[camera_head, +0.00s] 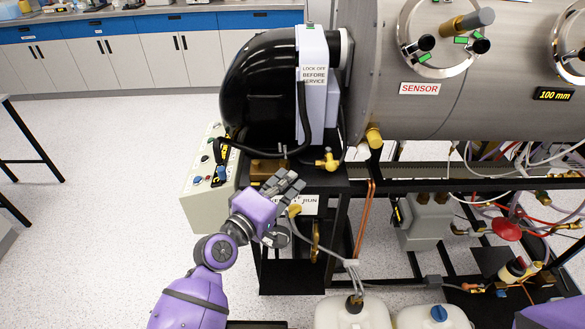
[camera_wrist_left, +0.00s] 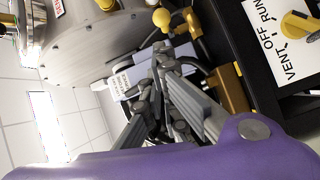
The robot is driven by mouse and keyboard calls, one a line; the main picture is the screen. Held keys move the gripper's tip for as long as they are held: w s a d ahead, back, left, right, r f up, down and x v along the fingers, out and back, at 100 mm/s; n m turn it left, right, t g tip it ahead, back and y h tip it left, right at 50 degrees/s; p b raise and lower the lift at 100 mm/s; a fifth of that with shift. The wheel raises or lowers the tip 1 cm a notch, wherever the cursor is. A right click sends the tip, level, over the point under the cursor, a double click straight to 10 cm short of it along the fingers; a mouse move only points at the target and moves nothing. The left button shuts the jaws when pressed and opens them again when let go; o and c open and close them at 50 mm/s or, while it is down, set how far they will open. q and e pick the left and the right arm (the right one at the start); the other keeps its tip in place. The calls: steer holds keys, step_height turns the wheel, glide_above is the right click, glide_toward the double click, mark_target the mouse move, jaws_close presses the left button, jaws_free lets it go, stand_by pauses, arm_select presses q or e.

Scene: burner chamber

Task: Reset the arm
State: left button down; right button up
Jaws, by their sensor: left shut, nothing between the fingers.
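My left arm comes up from the bottom in the head view, with purple links. My left gripper (camera_head: 290,185) has grey fingers and is shut and empty. It is in front of the burner stand, just right of the grey control box (camera_head: 205,175) and below the black burner housing (camera_head: 262,82). In the left wrist view the closed fingers (camera_wrist_left: 162,62) point towards the burner parts. A white sign (camera_wrist_left: 280,42) reading VENT, OFF, RUN with a yellow handle (camera_wrist_left: 300,25) is close by on the right. My right gripper is not in view.
The large steel chamber (camera_head: 480,95) fills the upper right. Cables, pipes and a red handle (camera_head: 507,229) crowd the frame below it. White containers (camera_head: 352,314) stand at the bottom. Cabinets (camera_head: 130,62) line the far wall.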

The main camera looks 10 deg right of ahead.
arm_select(q)
steer(key=shift+s+a, duration=0.3)
steer(key=shift+s, duration=0.1)
steer(key=s+a+f+m+y+p, duration=0.1)
steer(key=s+a+f+m+y, duration=0.3)
steer(key=a+f, duration=0.35)
steer(key=s+a+f+m+y, duration=0.35)
steer(key=s+a+f, duration=0.3)
steer(key=a, duration=0.25)
steer(key=s+a+f+g+y, duration=0.1)
steer(key=s+a+f, duration=0.3)
steer(key=s, duration=0.4)
steer(key=s+a+f+g+y+p, duration=0.1)
steer(key=s+a+f, duration=0.3)
steer(key=s, duration=0.5)
steer(key=s+a+f+g+y, duration=0.1)
steer(key=s+a+f, duration=0.3)
steer(key=s, duration=0.4)
steer(key=shift+s+a+f+y+p, duration=0.15)
steer(key=shift+a+f+y+p, duration=0.25)
steer(key=shift+y, duration=0.45)
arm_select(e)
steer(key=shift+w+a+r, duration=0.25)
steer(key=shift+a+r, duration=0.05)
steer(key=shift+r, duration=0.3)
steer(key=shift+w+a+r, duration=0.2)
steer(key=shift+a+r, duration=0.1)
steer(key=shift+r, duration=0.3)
